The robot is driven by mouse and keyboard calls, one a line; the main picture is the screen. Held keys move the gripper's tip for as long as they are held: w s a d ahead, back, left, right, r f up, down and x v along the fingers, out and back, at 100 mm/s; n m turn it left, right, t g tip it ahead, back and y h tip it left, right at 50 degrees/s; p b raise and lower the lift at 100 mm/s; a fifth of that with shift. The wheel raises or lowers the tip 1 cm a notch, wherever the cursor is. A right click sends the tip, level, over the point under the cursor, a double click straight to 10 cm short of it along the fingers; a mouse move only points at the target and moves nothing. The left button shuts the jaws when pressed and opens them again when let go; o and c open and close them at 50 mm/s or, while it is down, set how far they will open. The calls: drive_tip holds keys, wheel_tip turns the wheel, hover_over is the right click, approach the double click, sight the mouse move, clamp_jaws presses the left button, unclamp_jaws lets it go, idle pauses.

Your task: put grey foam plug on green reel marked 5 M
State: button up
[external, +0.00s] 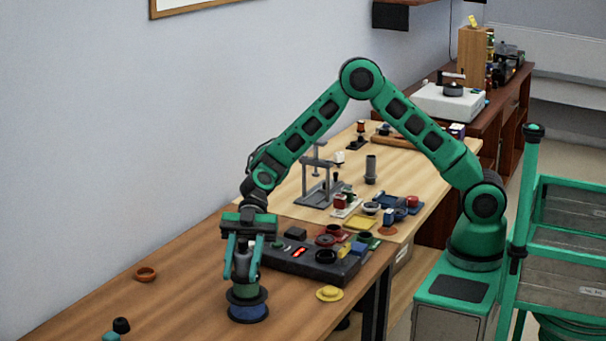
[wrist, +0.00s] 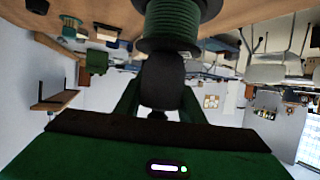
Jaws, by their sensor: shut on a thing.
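My gripper (external: 243,270) points down at the front of the brown table and is shut on the grey foam plug (external: 241,263). In the wrist view the plug (wrist: 161,80) is a dark rounded piece between my fingers. The green reel (external: 244,292) is directly below the plug, on top of a blue reel (external: 248,311). In the wrist view the green reel (wrist: 172,22) shows ribbed green winding and dark flanges, close against the plug's end. I cannot tell whether plug and reel touch. No 5 M marking is readable.
A dark test box (external: 310,262) with a red display stands just right of the reels. A yellow disc (external: 329,293) lies in front of it. An orange ring (external: 146,274) and a black knob (external: 121,325) lie to the left. Bare tabletop lies between the ring and the reels.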

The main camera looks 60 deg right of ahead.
drive_tip(key=shift+f, duration=0.1)
drive_tip(key=o, duration=1)
drive_tip(key=v, duration=1.2)
